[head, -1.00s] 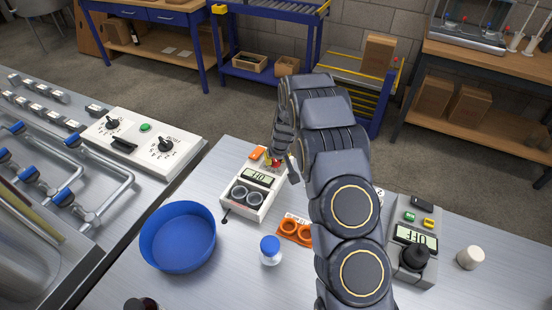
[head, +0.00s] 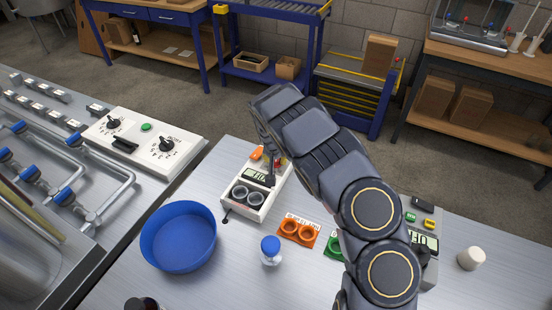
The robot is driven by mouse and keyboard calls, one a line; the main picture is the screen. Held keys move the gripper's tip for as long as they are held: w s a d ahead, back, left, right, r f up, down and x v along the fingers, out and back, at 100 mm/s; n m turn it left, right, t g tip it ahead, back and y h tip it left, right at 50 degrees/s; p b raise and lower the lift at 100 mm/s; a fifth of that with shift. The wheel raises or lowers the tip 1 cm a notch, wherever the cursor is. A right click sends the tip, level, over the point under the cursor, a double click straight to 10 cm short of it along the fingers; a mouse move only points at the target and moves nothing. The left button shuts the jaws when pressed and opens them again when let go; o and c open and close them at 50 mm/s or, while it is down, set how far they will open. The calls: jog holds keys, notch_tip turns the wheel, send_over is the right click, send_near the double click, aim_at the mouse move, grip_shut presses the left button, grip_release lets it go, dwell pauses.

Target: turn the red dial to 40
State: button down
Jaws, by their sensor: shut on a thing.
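The red dial (head: 278,162) is on the far right part of a white device (head: 243,206). Only a little red shows beside my gripper (head: 273,171), which reaches down over it with dark fingers and is shut on the dial. The fingertips are partly hidden and small in the head view. The device's display (head: 252,175) is partly covered by a finger, and I cannot read its full value.
A blue bowl (head: 178,236), a blue-capped bottle (head: 270,250) and an orange two-ring holder (head: 298,231) stand near the device. My arm partly hides a green holder (head: 333,247) and a grey device (head: 428,215). A white cup (head: 471,257) stands at right.

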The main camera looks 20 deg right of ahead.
jog(key=shift+s+f, duration=0.1)
dwell(0.3)
jog(key=c, duration=0.8)
grip_release()
jog(key=shift+v, duration=6.05)
